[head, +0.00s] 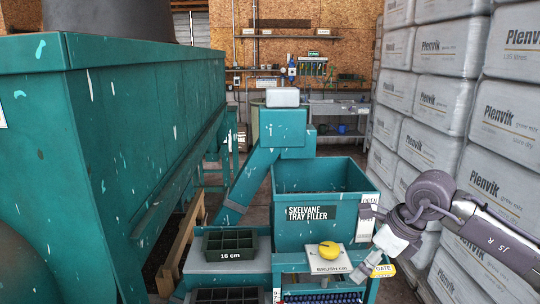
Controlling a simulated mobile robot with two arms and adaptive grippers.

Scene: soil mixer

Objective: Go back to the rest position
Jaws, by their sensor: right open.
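My right gripper (368,262) comes in from the right and points down and left, at the right front of the teal tray filler (322,230). It is open, and I see nothing held between its fingers. A yellow gate label (383,270) is just beside the fingers; I cannot tell whether they touch it. A pale sign marked OPEN (368,212) stands above, near the wrist. My left gripper is not in view.
A yellow knob (329,250) sits on the filler's front panel. A dark cell tray (230,245) rests on the left platform. A large teal mixer (150,120) fills the left. Stacked white Plenvik bales (445,105) wall the right, close to my right arm.

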